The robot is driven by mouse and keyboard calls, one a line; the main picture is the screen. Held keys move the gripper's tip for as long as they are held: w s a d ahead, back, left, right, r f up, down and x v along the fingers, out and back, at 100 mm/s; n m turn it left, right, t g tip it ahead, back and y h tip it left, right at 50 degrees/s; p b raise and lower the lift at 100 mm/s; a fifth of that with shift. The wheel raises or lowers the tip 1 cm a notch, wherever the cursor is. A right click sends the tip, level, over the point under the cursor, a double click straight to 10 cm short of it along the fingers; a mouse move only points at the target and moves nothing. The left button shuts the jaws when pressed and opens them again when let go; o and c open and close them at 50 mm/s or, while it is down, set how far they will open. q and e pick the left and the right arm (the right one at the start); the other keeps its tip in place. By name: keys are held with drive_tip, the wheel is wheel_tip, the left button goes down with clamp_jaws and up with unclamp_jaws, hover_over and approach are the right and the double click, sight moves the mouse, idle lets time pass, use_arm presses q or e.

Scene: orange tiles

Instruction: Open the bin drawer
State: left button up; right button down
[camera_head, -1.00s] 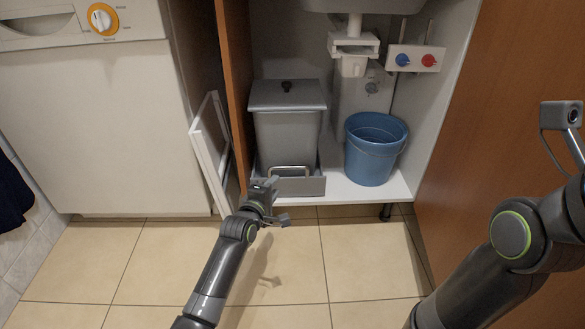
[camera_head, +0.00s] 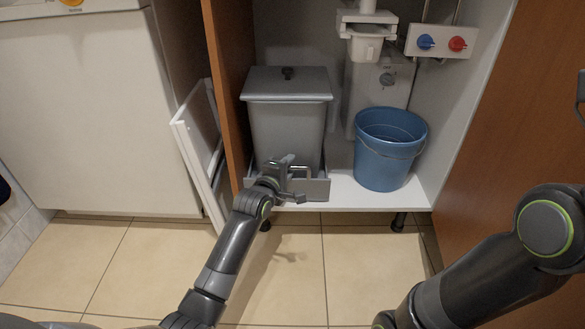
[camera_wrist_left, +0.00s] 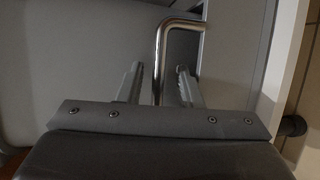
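The bin drawer (camera_head: 319,189) is a low grey tray with an upright front panel, on the white cabinet floor. A grey lidded bin (camera_head: 287,118) stands in it. A shiny bent-bar handle (camera_wrist_left: 160,55) is on its front. My left gripper (camera_head: 296,181) is at the drawer front, partly hiding the handle. In the left wrist view its two fingers (camera_wrist_left: 159,70) are apart, with one handle bar between them and gaps visible on both sides. The drawer appears to be inside the cabinet. My right arm shows at the right, but its fingers are out of view.
A blue bucket (camera_head: 389,150) stands right of the bin. A brown cabinet side (camera_head: 228,85) and a leaning white-framed panel (camera_head: 197,150) are on the left. The tiled floor (camera_head: 370,265) before the cabinet is clear. A brown panel (camera_head: 500,130) stands at the right.

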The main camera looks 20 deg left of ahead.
use_arm(q)
clamp_jaws()
idle(0.3)
